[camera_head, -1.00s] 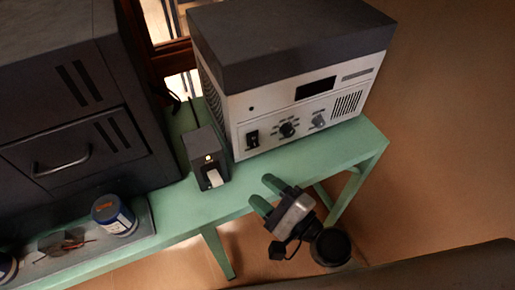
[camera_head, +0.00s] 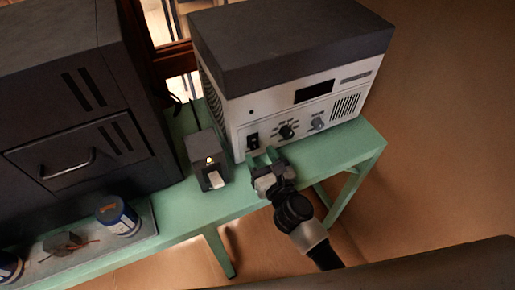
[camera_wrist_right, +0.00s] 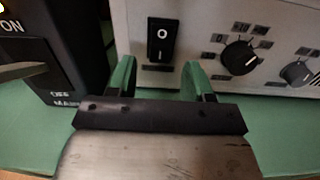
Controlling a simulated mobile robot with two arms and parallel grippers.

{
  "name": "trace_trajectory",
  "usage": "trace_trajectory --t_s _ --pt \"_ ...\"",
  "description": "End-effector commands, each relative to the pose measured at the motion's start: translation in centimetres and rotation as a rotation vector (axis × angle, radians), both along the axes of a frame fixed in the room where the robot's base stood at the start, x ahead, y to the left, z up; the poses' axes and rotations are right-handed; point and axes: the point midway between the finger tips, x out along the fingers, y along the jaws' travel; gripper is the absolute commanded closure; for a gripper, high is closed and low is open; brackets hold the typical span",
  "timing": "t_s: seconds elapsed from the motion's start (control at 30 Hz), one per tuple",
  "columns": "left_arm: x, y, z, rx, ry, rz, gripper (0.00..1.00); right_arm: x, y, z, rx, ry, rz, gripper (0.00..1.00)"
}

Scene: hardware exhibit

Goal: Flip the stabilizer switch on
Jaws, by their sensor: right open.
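The stabilizer (camera_head: 290,115) is a pale-fronted box with a dark top, standing on the green table. Its black rocker switch (camera_head: 252,142) is at the lower left of the front panel, beside two knobs. In the right wrist view the switch (camera_wrist_right: 161,40) shows white marks; I cannot tell which side is pressed in. My right gripper (camera_head: 263,157) is open and empty, just in front of and below the switch. In the right wrist view its green fingers (camera_wrist_right: 157,76) stand apart, one on each side below the switch, with no visible contact. My left gripper is not in view.
A small black box (camera_head: 204,152) with a pale lever stands close left of the gripper; ON and OFF labels show in the wrist view. A dark cabinet (camera_head: 70,115) and a blue can (camera_head: 118,218) are farther left. The green table (camera_head: 345,150) is clear at right.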

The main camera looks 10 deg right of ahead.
Motion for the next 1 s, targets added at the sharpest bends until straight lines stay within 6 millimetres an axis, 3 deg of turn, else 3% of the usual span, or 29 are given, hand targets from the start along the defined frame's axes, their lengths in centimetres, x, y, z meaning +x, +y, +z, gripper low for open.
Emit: trace_trajectory --t_s 0.2,0.5,0.83,1.0 --pt "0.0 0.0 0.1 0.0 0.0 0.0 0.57 1.9 0.6 0.0 0.0 -0.001 0.0 0.49" --pt "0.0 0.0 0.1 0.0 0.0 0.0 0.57 2.1 0.7 -0.1 0.0 0.0 0.0 0.49" --pt "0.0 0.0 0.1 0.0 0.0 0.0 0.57 2.1 0.7 0.0 -0.001 0.0 0.0 0.98" --pt "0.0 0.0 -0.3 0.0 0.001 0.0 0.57 2.1 0.7 -0.2 0.002 -0.007 0.0 0.98"
